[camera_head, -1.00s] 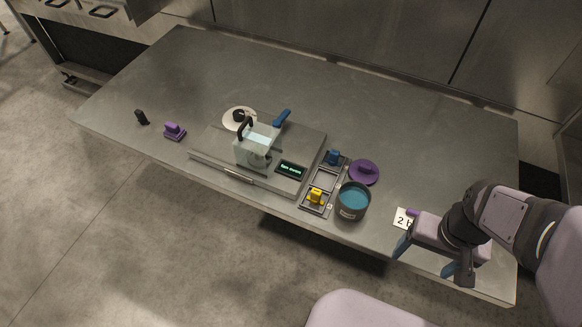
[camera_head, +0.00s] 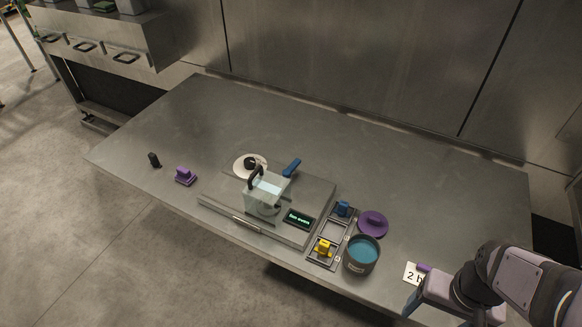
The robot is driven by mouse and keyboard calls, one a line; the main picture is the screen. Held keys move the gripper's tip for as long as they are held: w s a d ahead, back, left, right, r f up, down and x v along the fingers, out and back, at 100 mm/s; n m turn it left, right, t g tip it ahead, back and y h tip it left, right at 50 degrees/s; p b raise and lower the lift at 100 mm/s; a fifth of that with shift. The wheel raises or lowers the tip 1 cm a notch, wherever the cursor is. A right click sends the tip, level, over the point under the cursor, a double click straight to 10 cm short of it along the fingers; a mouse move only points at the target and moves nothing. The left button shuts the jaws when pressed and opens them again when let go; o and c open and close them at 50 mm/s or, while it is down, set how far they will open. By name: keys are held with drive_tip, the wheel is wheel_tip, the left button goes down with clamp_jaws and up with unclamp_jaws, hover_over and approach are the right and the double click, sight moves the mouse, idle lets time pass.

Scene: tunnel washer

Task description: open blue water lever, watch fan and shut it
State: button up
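The blue water lever (camera_head: 291,167) sticks up and to the right at the back of the small washer unit. The washer's clear box (camera_head: 266,192) stands on a grey base plate (camera_head: 222,203), with a dark handle at its upper left. A round grey shape, perhaps the fan, shows faintly through the box's front; I cannot tell whether it turns. A small display (camera_head: 299,218) glows with green text too small to read surely. My gripper (camera_head: 428,318) is at the lower right, far from the lever. Its fingers are cut off by the bottom edge.
Right of the washer, a tray (camera_head: 330,239) holds a blue piece (camera_head: 343,208) and a yellow piece (camera_head: 324,247). A purple lid (camera_head: 373,223) and a pot of blue liquid (camera_head: 362,254) stand beside it. A white card (camera_head: 411,272) lies near my gripper. The table's back is clear.

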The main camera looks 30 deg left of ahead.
drive_tip(key=w+a+n, duration=0.1)
drive_tip(key=w+a, duration=0.2)
drive_tip(key=w+a+r+n+y, duration=0.1)
drive_tip(key=w+a+n, duration=0.1)
drive_tip(key=w+a, duration=0.1)
drive_tip(key=w+a+r+n+y+p, duration=0.1)
drive_tip(key=w+a, duration=0.2)
drive_tip(key=w, duration=0.1)
drive_tip(key=shift+w+r+t, duration=0.1)
drive_tip(key=shift+w+t, duration=0.25)
drive_tip(key=shift+t, duration=0.05)
drive_tip(key=w+a+n+y+b, duration=0.1)
drive_tip(key=w+a+n+y, duration=0.1)
drive_tip(key=w+a+n, duration=0.35)
drive_tip(key=n+y+b, duration=0.2)
drive_tip(key=n+y, duration=0.3)
drive_tip(key=n, duration=0.2)
approach(293, 167)
drive_tip(key=shift+p+x, duration=1.85)
drive_tip(key=shift+x, duration=1.75)
drive_tip(key=c, duration=1.1)
